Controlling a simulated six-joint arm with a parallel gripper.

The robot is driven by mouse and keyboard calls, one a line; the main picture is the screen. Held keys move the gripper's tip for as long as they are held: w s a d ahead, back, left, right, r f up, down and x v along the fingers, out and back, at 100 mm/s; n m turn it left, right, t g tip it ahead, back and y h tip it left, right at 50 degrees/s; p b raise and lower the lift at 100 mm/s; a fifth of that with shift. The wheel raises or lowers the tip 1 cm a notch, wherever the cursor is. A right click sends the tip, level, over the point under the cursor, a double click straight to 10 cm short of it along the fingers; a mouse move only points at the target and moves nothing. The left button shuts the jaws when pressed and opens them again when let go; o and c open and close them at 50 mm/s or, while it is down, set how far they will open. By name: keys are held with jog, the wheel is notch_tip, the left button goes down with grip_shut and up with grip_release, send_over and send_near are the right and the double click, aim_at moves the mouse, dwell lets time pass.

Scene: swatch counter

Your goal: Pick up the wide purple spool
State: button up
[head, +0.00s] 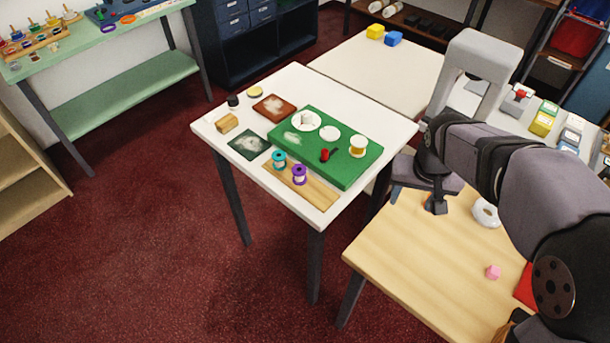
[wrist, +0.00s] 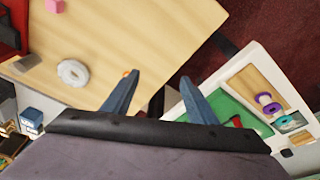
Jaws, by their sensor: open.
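The purple spool (head: 299,175) stands upright on a small wooden board (head: 318,192) at the front of the white table. It also shows in the wrist view (wrist: 268,103), at the right. A teal spool (head: 279,160) stands beside it on the same board, to its left. My gripper (head: 436,205) is over the light wooden table, to the right of the white table and well apart from the spool. In the wrist view its two fingers (wrist: 164,88) are spread with nothing between them.
A green mat (head: 345,177) with white dishes, a yellow-banded jar (head: 358,146) and a small red object (head: 325,155) lies behind the board. A white ring (head: 486,213) and a pink cube (head: 493,272) are on the wooden table (head: 420,262). A gap separates the two tables.

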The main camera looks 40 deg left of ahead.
jog(key=s+a+n+y, duration=0.1)
jog(key=s+a+n, duration=0.15)
jog(key=a, duration=1.05)
jog(key=n+y, duration=0.1)
send_over(299, 170)
jog(key=s+d, duration=0.2)
jog(key=shift+t, duration=0.4)
jog(key=shift+p+x, duration=1.2)
jog(key=shift+x, duration=2.55)
jog(key=shift+w+a+r, duration=0.1)
jog(key=shift+a, duration=0.05)
jog(key=shift+c, duration=0.7)
jog(key=c, duration=1)
